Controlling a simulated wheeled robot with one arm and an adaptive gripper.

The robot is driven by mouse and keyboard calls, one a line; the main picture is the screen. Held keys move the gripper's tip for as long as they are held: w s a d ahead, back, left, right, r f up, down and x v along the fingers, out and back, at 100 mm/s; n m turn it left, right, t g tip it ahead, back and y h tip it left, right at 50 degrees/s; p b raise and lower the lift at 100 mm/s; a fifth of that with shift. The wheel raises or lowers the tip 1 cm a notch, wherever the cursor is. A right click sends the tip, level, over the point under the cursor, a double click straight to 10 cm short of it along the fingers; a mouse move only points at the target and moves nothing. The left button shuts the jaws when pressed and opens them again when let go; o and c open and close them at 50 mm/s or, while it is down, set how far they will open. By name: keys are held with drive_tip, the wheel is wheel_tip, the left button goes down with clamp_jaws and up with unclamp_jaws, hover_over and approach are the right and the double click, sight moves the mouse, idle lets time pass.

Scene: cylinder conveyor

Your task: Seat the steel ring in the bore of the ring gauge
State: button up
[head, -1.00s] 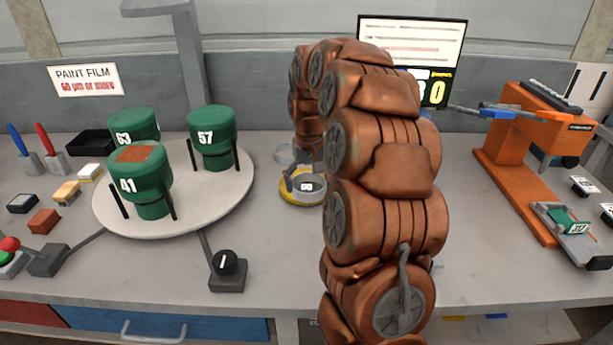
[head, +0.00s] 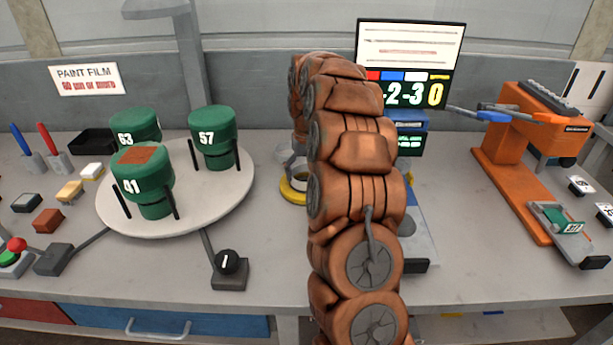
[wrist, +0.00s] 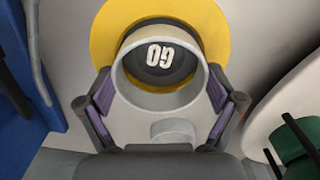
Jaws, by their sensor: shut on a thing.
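The yellow ring gauge (head: 287,192) stands on the bench in the head view, its right part hidden by my copper arm. In the wrist view its yellow collar (wrist: 218,28) surrounds a dark centre marked GO (wrist: 160,56). My gripper (wrist: 160,92) has its two purple pads closed on the pale steel ring (wrist: 160,102) from both sides. The ring's opening lies over the gauge's centre, and the GO mark shows through it. I cannot tell whether the ring's lower end is above the bore or inside it.
A small pale grey cylinder (wrist: 173,130) stands beside the gauge. The turntable (head: 180,215) with green cans is at left, a blue instrument (head: 411,122) behind my arm, and an orange stand (head: 515,190) at right. A black knob box (head: 229,272) sits in front.

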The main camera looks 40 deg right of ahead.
drive_tip(key=shift+f, duration=0.8)
drive_tip(key=shift+f, duration=0.15)
drive_tip(key=o, duration=1.1)
drive_tip(key=shift+c, duration=0.2)
wheel_tip(320, 180, up, 12)
drive_tip(key=b, duration=0.2)
drive_tip(key=shift+r, duration=0.2)
